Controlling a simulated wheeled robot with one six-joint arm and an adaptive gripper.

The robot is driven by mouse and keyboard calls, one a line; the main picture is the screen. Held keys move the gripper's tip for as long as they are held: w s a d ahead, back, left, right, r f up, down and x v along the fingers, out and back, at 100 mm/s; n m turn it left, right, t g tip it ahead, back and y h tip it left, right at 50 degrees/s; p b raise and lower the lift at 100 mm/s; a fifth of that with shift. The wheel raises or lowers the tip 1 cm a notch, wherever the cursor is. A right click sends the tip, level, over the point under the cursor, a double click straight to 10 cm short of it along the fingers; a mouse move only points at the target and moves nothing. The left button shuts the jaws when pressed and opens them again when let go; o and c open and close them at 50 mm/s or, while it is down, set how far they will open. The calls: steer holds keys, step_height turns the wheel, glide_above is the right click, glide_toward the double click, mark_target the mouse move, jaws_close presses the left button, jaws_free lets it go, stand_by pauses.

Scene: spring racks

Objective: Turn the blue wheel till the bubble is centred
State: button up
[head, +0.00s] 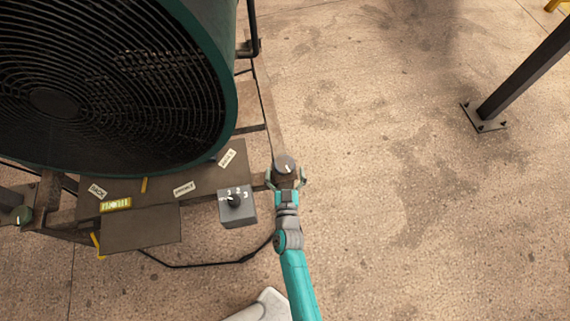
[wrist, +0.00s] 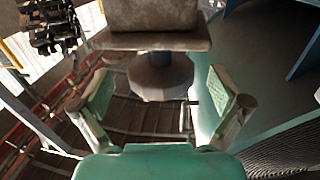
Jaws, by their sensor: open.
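No clearly blue wheel shows in either view. A round grey knob with a pale mark (head: 284,163) is at the end of the fan stand's right-hand bar, at my gripper (head: 286,182). In the wrist view a dull grey-brown faceted knob (wrist: 160,78) hangs under a brown bar. My gripper's two green-padded fingers (wrist: 161,98) stand apart on either side of it, with visible gaps. A yellow level (head: 115,205) lies on the stand's dark plate at the left; its bubble is too small to place.
A large dark-green fan (head: 110,80) fills the upper left. A grey dial box (head: 237,206) with numbers sits just left of my arm. Small white labels (head: 184,188) lie on the stand. A black cable runs along the floor. A dark post (head: 490,118) stands at the right; the floor between is clear.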

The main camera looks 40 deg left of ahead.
steer(key=shift+x, duration=1.1)
steer(key=c, duration=1.2)
steer(key=shift+a+r+m+t+h, duration=0.2)
steer(key=shift+m+t+h, duration=0.1)
steer(key=shift+m+t, duration=0.1)
steer(key=shift+d+m+h, duration=0.1)
steer(key=shift+m+h, duration=0.3)
steer(key=shift+h, duration=0.2)
steer(key=o, duration=1.2)
steer(key=shift+f, duration=0.1)
